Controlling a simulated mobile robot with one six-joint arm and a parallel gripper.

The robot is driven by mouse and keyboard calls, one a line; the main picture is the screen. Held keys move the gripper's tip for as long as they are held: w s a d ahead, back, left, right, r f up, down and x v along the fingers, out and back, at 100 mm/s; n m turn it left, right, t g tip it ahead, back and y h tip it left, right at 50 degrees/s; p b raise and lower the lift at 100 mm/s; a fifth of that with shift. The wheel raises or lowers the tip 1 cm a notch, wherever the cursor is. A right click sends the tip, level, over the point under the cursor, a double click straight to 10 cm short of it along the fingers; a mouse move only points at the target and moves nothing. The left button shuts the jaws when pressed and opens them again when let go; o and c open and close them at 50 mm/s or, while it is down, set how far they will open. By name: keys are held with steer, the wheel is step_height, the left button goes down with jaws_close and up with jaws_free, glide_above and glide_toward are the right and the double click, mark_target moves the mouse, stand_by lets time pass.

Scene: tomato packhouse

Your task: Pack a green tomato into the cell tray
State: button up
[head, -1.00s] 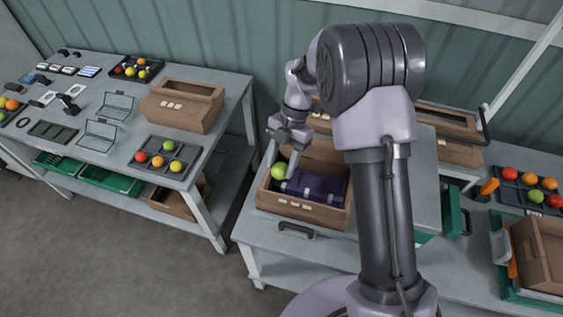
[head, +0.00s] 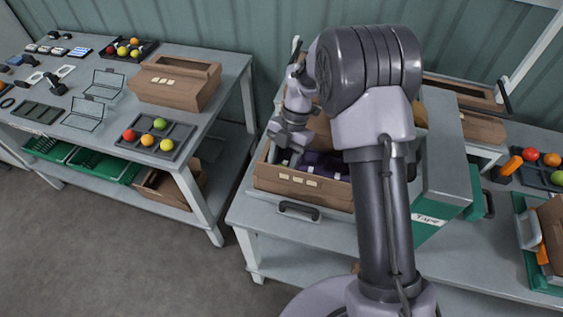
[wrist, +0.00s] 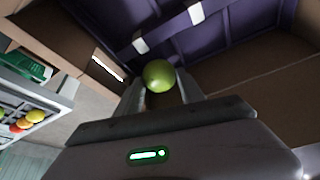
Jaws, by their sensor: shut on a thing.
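My gripper (head: 284,156) is at the left end of an open brown box with a dark purple inside, its fingertips partly hidden by the box wall (head: 300,184). In the wrist view my gripper (wrist: 163,92) is shut on a green tomato (wrist: 158,75), held between the fingertips with the purple lining (wrist: 225,45) beyond. The tomato is hidden in the head view.
A grey-topped green case marked TAPE (head: 437,219) stands right of my arm. A floor gap separates the left table (head: 208,127) from the box's table (head: 245,212).

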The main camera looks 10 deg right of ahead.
steer(key=shift+f, duration=0.5)
steer(key=shift+r, duration=0.1)
stand_by(0.3)
steer(key=o, duration=1)
steer(key=c, duration=0.3)
